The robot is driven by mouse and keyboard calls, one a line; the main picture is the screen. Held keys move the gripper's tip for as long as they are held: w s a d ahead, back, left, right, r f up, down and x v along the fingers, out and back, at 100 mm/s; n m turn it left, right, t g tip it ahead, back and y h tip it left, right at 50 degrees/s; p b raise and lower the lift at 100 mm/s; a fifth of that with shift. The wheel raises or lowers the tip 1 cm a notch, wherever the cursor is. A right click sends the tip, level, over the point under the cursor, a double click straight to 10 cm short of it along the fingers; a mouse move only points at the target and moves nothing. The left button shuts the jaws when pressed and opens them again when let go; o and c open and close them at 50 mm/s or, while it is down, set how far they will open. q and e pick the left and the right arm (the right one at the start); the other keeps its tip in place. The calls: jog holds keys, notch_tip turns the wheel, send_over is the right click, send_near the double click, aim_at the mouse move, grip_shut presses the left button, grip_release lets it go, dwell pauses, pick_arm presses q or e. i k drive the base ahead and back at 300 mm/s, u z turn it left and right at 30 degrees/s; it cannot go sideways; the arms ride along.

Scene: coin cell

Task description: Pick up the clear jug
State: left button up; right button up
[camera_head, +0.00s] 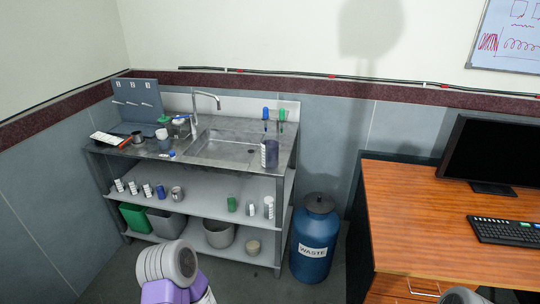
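I cannot tell for sure which thing is the clear jug. A see-through, bluish upright vessel (269,153) with a pale label stands at the front right corner of the steel sink bench (225,172). A smaller glassy container (181,128) stands at the bench's back left, beside a green-topped one (164,122). My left arm shows only as a grey and purple link at the bottom edge, and a bit of my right arm shows at the bottom right. Neither gripper's fingers show.
The sink (222,148) and its tap (207,98) are in the bench top. Bottles and cups stand on the shelf below. A blue waste drum (314,240) stands right of the bench, then a wooden desk (425,215) with a monitor and keyboard (505,231).

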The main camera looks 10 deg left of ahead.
aim_at(269, 155)
jog(key=u, duration=1.75)
jog(key=i, duration=2.5)
jog(key=z, duration=1.2)
